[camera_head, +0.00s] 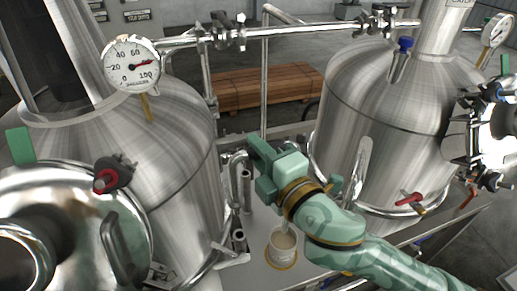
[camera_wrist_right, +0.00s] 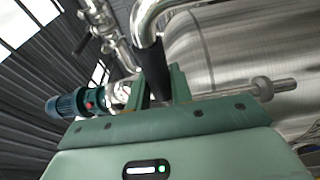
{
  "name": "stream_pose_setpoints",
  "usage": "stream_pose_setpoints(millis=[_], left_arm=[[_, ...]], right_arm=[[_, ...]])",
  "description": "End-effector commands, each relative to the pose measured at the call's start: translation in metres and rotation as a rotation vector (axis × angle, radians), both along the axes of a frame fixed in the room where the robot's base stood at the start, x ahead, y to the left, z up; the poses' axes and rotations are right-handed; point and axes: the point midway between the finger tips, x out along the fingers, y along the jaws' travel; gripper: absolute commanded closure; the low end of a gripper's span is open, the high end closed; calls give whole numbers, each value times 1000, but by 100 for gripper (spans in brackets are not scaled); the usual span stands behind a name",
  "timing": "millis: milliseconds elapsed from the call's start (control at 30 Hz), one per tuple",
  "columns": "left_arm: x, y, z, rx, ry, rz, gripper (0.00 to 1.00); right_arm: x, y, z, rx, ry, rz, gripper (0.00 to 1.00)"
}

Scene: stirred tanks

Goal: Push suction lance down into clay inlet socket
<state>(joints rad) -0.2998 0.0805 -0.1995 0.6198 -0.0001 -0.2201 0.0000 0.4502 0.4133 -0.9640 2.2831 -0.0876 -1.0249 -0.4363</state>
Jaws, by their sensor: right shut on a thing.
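My right gripper (camera_head: 259,170) is between the two tanks in the head view. In the right wrist view, it (camera_wrist_right: 160,88) is shut on the black sleeve (camera_wrist_right: 153,72) of a bent metal pipe, which looks like the suction lance (camera_wrist_right: 145,22). The pipe curves over above the fingers. In the head view, a bent metal pipe (camera_head: 236,164) shows just left of the gripper; I cannot tell whether it is the lance. A short open upright tube (camera_head: 239,238) stands below it. I cannot tell which part is the clay inlet socket, nor see the lance's lower end. My left gripper is out of view.
Large steel tanks stand at left (camera_head: 170,150) and right (camera_head: 390,110), close to the gripper. A gauge (camera_head: 132,64) and a pipe (camera_head: 300,31) are above. A wooden pallet (camera_head: 265,88) lies behind.

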Motion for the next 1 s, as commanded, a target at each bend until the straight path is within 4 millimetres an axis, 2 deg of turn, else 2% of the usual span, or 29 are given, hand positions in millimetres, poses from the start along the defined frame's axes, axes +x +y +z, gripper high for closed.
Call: stream_pose_setpoints(millis=[1000], left_arm=[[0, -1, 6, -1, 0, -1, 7]], right_arm=[[0, 0, 0, 1, -1, 0, 100]])
